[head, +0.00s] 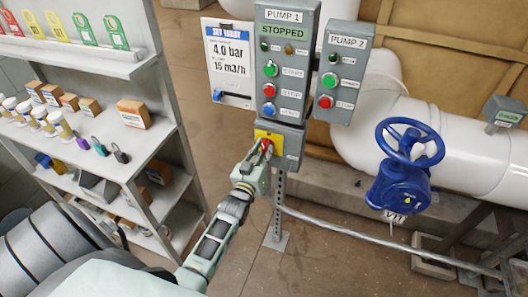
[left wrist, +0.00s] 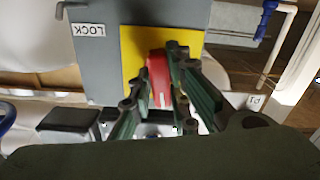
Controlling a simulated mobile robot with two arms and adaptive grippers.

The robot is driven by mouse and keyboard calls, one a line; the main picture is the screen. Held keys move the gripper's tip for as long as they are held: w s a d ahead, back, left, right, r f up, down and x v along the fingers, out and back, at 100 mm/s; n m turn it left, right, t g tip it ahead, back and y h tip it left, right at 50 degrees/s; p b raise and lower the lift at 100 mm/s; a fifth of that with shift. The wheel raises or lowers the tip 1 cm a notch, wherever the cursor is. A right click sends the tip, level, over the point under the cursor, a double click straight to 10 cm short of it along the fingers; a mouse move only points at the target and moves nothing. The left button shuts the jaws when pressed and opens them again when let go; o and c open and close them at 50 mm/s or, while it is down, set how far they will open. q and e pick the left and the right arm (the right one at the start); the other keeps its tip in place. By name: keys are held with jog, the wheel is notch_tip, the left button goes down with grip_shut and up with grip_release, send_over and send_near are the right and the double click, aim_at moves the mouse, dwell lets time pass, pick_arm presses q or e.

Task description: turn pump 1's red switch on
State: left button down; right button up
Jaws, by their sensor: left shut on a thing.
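The pump 1 panel (head: 284,70) stands on a post and its display reads STOPPED. Below it is a grey box with a yellow plate (head: 262,136) that bears the red switch (head: 266,147). My left gripper (head: 265,152) is at the switch and hides much of it. In the left wrist view the red switch (left wrist: 158,78) sits on the yellow plate (left wrist: 131,50) between the two fingers of my left gripper (left wrist: 161,85), which is shut on it. A LOCK label (left wrist: 89,30) is on the grey box beside the plate. My right gripper is not in view.
The pump 2 panel (head: 341,72) stands close to the right of pump 1's. A blue valve wheel (head: 410,142) on a white pipe is further right. A shelf with boxes and locks (head: 120,155) stands at left. A sign (head: 230,60) hangs left of the panel.

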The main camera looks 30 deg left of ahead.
pick_arm(q)
jog(key=shift+f+m, duration=0.1)
jog(key=shift+m, duration=0.9)
jog(key=c, duration=1.7)
grip_release()
jog(key=shift+o, duration=0.2)
jog(key=shift+s, duration=0.1)
jog(key=v, duration=1.2)
jog(key=shift+d, duration=0.1)
